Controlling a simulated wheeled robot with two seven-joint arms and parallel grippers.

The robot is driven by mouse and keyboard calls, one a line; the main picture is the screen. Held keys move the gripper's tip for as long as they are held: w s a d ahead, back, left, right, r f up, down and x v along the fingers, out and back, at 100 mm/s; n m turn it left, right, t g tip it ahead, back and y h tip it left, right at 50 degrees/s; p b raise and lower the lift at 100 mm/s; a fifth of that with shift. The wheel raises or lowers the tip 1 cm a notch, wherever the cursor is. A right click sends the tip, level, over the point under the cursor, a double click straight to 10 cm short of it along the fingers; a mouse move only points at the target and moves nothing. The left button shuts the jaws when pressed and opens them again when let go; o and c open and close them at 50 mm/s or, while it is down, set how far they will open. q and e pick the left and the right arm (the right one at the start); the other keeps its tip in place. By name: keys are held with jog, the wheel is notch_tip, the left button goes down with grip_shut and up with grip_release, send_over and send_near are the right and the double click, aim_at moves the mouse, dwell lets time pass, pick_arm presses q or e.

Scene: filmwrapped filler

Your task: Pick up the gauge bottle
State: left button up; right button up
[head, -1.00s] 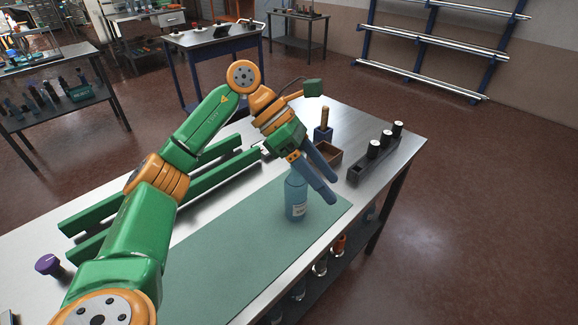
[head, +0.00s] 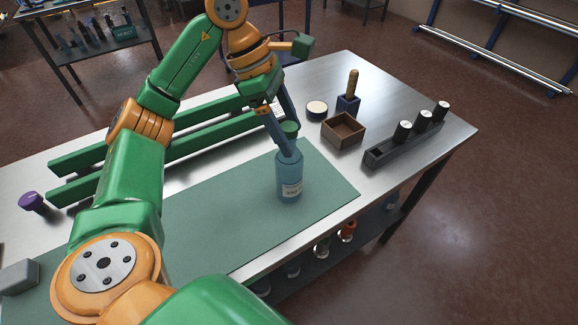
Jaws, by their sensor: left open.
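The gauge bottle (head: 289,183) is a translucent blue bottle with a white label and a green cap. It stands upright on the green mat (head: 225,225). My left gripper (head: 291,143) comes down from above with its two blue fingers apart, at the bottle's neck and cap. One finger crosses in front of the neck and partly hides it. I cannot tell whether the fingers touch the bottle. My right gripper is out of the picture.
Green rails (head: 170,150) lie behind the mat. A brown open box (head: 343,130), a round white-topped tin (head: 317,108), a wooden-handled tool in a blue holder (head: 349,103) and a dark rack of black pots (head: 385,153) stand to the right. A purple knob (head: 32,201) is at the left.

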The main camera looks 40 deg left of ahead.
aim_at(295, 149)
pick_arm(q)
jog(key=x, duration=0.3)
jog(key=shift+w+d+f, duration=0.15)
jog(key=shift+f, duration=0.1)
grip_shut()
jog(key=shift+r, duration=0.1)
